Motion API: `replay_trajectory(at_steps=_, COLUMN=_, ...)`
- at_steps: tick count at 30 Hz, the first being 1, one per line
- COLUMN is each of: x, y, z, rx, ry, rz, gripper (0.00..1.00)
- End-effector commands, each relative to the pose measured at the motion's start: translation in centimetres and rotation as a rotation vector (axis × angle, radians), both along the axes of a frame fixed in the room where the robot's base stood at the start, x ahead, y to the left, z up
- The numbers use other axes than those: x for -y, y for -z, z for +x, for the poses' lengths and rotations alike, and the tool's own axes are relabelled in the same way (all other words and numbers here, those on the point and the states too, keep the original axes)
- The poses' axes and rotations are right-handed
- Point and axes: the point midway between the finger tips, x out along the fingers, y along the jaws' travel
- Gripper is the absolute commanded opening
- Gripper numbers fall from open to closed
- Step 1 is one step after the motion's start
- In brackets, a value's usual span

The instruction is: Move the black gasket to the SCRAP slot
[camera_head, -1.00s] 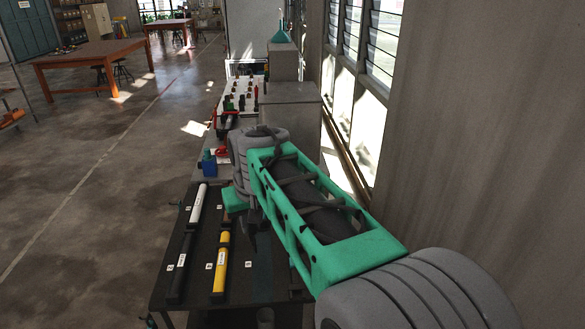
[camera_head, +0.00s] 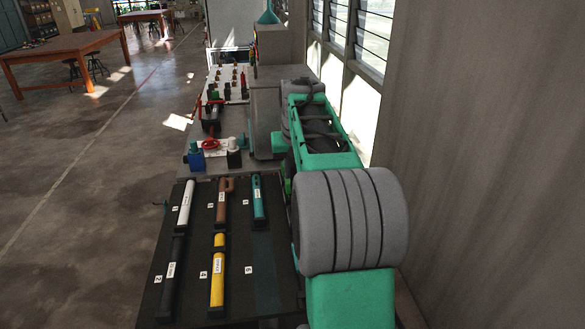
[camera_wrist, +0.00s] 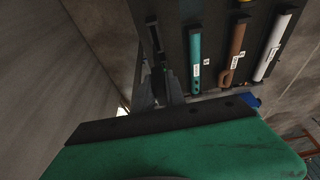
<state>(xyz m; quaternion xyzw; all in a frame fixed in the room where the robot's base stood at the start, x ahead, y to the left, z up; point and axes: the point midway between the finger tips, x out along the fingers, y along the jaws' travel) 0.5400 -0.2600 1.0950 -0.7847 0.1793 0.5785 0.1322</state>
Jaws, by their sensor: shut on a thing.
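My gripper (camera_wrist: 157,95) shows in the wrist view, with grey fingers shut on a narrow dark thing (camera_wrist: 156,72). Most of that thing is hidden or in shadow, and I cannot tell whether it is the black gasket. In the head view my arm's links hide the gripper. No slot marked SCRAP can be read in either view.
A dark board (camera_head: 232,298) with numbered places holds white (camera_head: 186,205), brown (camera_head: 222,204), teal (camera_head: 258,198), black (camera_head: 172,280) and yellow (camera_head: 218,275) rods. Place 6 is bare. Behind stand a blue block (camera_head: 196,159) and a red part (camera_head: 210,144).

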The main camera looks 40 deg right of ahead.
Motion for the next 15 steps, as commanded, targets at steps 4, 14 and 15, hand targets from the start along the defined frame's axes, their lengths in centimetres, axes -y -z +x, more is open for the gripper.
replay_trajectory(at_steps=4, x=0.0, y=3.3, z=0.0, rx=-0.001, ry=0.0, rz=0.0, gripper=0.0)
replay_trajectory(at_steps=14, x=0.0, y=5.6, z=-0.1, rx=0.001, ry=0.001, rz=0.0, gripper=0.0)
replay_trajectory(at_steps=15, x=0.0, y=5.7, z=-0.2, rx=0.001, ry=0.001, rz=0.0, gripper=0.0)
